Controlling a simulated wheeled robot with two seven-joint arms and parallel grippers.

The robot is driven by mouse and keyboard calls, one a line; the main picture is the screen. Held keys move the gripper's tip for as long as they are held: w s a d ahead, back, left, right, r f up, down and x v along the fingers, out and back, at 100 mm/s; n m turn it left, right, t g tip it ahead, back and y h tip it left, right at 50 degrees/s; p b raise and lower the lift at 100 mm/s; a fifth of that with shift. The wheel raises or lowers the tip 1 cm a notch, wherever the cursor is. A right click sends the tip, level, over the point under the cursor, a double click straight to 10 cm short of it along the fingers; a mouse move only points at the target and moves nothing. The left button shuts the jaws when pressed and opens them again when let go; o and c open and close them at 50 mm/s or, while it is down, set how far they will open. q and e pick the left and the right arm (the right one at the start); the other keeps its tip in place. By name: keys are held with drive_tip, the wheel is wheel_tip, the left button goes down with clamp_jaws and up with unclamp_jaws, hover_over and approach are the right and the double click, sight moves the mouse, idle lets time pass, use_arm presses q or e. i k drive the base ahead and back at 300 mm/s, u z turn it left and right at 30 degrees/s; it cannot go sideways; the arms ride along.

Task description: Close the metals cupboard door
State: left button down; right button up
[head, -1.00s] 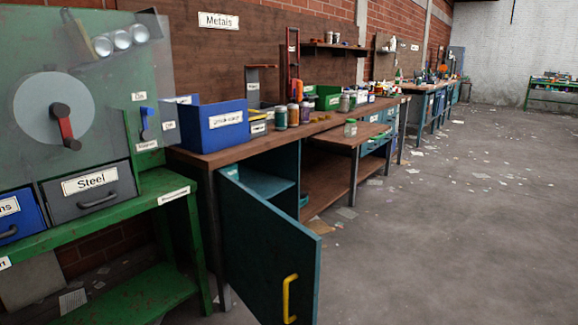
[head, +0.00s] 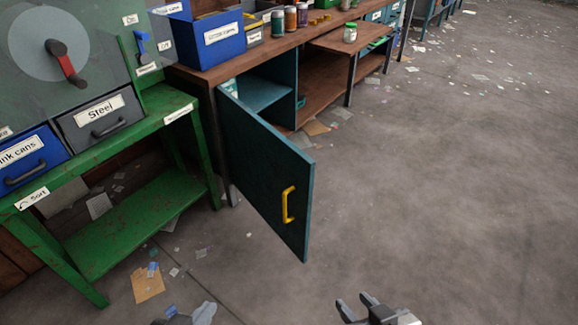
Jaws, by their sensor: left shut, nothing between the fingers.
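The teal metals cupboard door (head: 262,165) stands wide open, swung out from the bench toward me. Its yellow handle (head: 288,205) is on the face turned toward me. The cupboard's shelf (head: 262,95) shows behind the door. My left gripper (head: 192,314) is at the bottom edge, partly cut off, shut and empty, well short of the door. My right gripper (head: 354,304) is at the bottom, right of and nearer than the door; its two fingers are apart with nothing between them. Neither gripper touches the door.
A green sorting stand (head: 115,150) with a blue drawer (head: 28,165) and a grey Steel drawer (head: 98,117) stands to the left. The wooden bench top (head: 270,48) holds a blue bin (head: 208,42) and jars. The floor to the right is open, with scattered paper.

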sight(276, 177)
drive_tip(key=u, duration=1.55)
drive_tip(key=i, duration=0.7)
drive_tip(key=z, duration=3.35)
